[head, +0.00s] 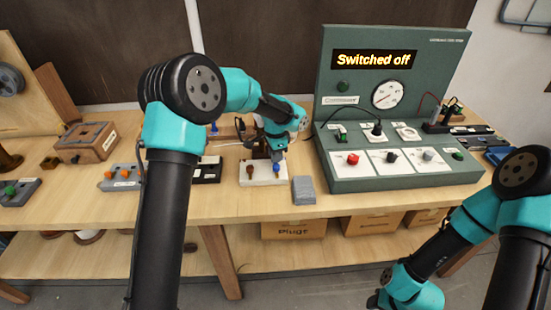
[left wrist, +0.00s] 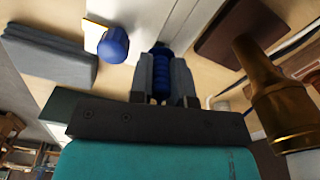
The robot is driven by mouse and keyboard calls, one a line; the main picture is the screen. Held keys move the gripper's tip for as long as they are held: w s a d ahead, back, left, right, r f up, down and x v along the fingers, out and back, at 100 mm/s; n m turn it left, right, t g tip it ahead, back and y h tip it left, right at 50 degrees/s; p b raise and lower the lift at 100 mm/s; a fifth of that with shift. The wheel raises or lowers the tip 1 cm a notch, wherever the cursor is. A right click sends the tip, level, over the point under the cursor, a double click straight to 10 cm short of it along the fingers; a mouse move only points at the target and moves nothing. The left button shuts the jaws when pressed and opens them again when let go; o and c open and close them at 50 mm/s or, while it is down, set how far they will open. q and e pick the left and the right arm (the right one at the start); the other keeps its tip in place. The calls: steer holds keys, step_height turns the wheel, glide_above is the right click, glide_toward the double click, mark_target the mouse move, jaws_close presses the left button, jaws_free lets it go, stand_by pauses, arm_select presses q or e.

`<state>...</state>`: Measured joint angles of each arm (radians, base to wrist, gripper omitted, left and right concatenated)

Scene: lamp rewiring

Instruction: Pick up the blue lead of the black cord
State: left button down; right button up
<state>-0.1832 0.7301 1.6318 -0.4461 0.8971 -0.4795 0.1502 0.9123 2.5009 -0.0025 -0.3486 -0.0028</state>
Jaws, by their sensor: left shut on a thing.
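My left gripper (head: 277,158) is low over the white block (head: 263,178) in the middle of the bench. In the left wrist view its two grey jaws (left wrist: 161,85) are shut on a ribbed blue piece, which I take to be the blue lead (left wrist: 159,72). A blue rounded knob (left wrist: 113,45) stands beside the jaws, apart from them. The cord behind the lead is mostly hidden by my gripper. My right arm is at the lower right of the head view, with its gripper end (head: 378,300) at the bottom edge, away from the bench; its jaws are unclear.
A grey block (head: 303,190) lies right of the white block. The green test panel (head: 400,100) reads "Switched off" and stands at the right. A brass fitting (left wrist: 280,110) is close to my left gripper. A wooden box (head: 87,142) and a grey block with orange and green knobs (head: 124,178) are at left.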

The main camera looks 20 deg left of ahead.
arm_select(q)
step_height(320, 180, up, 8)
steer(key=shift+r, duration=0.15)
steer(key=shift+w, duration=0.1)
stand_by(0.5)
